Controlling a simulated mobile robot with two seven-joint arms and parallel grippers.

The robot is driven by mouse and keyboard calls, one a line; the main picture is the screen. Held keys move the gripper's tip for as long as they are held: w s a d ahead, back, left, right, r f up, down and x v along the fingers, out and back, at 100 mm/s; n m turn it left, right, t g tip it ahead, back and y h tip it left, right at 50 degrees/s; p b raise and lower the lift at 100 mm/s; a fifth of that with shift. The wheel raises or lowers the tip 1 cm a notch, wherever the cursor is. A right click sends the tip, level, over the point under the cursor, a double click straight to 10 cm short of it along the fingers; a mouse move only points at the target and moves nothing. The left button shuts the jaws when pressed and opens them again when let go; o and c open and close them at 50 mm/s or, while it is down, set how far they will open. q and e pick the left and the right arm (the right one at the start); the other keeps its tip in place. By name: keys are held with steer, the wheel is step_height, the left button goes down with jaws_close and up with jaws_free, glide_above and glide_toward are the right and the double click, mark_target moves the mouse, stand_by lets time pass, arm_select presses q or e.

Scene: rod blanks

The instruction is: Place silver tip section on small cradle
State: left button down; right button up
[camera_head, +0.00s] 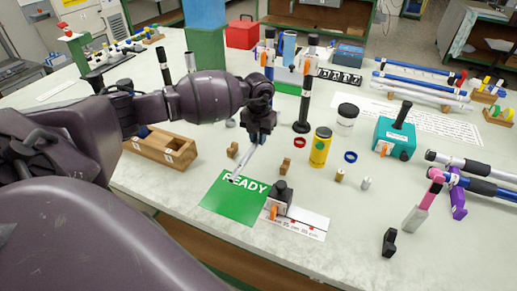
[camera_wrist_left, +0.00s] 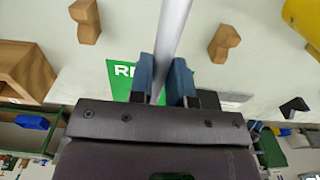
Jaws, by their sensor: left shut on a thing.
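My left gripper (camera_head: 259,137) is shut on the silver tip section (camera_head: 246,160), a slim light-grey rod that slopes down toward the green READY mat. In the left wrist view the rod (camera_wrist_left: 173,30) passes between the blue finger pads of the gripper (camera_wrist_left: 165,85). Two small notched wooden blocks, seemingly the small cradle, stand apart on the table: one at the left (camera_head: 232,150), one at the right (camera_head: 285,166). In the left wrist view the rod lies across the gap between them, not along their line. I cannot tell its height above the table.
The green READY mat (camera_head: 225,207) lies in front of the blocks, beside a dark-topped clamp (camera_head: 283,192). A wooden box (camera_head: 160,147) stands left. A yellow can (camera_head: 320,148) and a black post (camera_head: 303,100) stand right. Bare table lies around the blocks.

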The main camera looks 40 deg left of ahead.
arm_select(q)
step_height(320, 180, down, 4)
steer(key=shift+f, duration=0.5)
steer(key=shift+f+b, duration=0.4)
steer(key=shift+f, duration=0.2)
steer(key=c, duration=1.1)
jaws_free()
steer(key=shift+r, duration=0.1)
